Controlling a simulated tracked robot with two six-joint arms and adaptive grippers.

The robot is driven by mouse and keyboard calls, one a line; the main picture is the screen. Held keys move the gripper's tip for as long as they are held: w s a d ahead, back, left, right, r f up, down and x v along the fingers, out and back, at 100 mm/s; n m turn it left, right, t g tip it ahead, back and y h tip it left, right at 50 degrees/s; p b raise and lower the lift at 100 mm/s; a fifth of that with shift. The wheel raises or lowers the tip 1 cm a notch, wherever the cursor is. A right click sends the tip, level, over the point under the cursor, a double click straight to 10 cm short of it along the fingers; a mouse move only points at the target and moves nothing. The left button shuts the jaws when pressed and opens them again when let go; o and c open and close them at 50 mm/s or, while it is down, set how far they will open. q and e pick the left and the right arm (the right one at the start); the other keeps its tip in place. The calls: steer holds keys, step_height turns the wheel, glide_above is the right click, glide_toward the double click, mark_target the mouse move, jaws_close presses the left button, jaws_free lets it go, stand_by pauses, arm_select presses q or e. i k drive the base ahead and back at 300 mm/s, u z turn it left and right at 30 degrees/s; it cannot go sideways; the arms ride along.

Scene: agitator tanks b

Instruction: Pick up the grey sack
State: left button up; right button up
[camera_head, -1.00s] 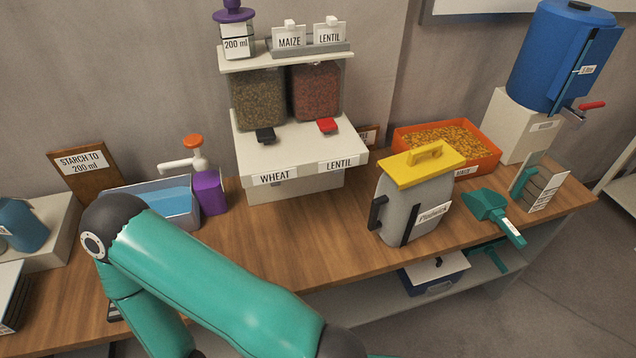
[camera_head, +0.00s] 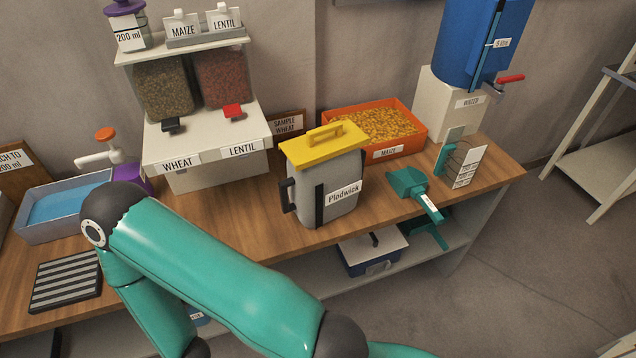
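I see no grey sack in this view. The nearest grey thing is an upright grey container (camera_head: 338,187) with a yellow lid, a dark side handle and a label reading "Plodwick"; it stands on the wooden bench. A teal and dark arm of mine crosses the lower left, and its gripper is out of frame. My other gripper is not in view either.
The bench (camera_head: 235,215) carries a wheat and lentil dispenser (camera_head: 205,150), an orange maize tray (camera_head: 395,148), a teal scoop (camera_head: 412,188) and a blue water tank (camera_head: 470,45). A blue box (camera_head: 371,254) sits on the lower shelf. Open floor lies at right.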

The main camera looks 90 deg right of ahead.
mark_target(320, 193)
steer(key=z, duration=0.05)
steer(key=k, duration=2)
steer(key=z, duration=1.05)
steer(key=i, duration=1)
steer(key=z, duration=0.1)
